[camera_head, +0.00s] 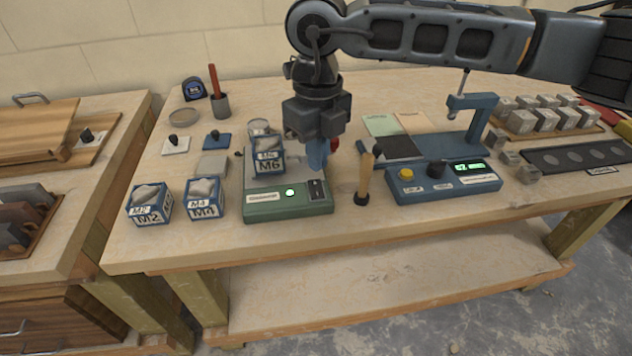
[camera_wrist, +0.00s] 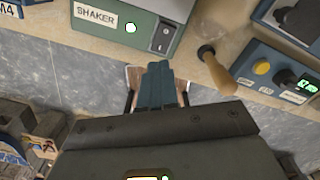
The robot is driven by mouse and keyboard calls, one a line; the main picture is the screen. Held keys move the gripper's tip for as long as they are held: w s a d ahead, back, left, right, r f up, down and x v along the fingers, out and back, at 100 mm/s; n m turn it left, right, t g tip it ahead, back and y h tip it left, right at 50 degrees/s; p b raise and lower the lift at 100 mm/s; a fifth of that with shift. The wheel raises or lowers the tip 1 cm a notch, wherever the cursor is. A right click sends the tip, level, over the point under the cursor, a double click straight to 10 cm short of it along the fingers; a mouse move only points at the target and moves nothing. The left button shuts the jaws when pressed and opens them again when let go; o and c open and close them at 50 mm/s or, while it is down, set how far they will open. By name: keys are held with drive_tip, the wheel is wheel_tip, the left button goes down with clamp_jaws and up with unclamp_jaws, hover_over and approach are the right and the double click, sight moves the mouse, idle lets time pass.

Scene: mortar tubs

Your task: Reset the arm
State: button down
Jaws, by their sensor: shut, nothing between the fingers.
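The wrist view shows the shaker (camera_wrist: 130,22) with a lit green button and a dark switch beyond the fingertips. An M6 tub (camera_head: 268,163) stands on the shaker, to the left of my gripper. Whether my fingers touch the shaker cannot be told.
Tubs M2 (camera_head: 150,204) and M4 (camera_head: 203,198) stand left of the shaker. A wooden-handled tool (camera_head: 364,180) stands to its right, beside a blue device (camera_head: 445,183) with a lit display. Grey cubes (camera_head: 540,118) sit at the back right. The bench front is mostly clear.

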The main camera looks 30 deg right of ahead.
drive_tip(key=shift+r, duration=0.35)
drive_tip(key=shift+a, duration=0.1)
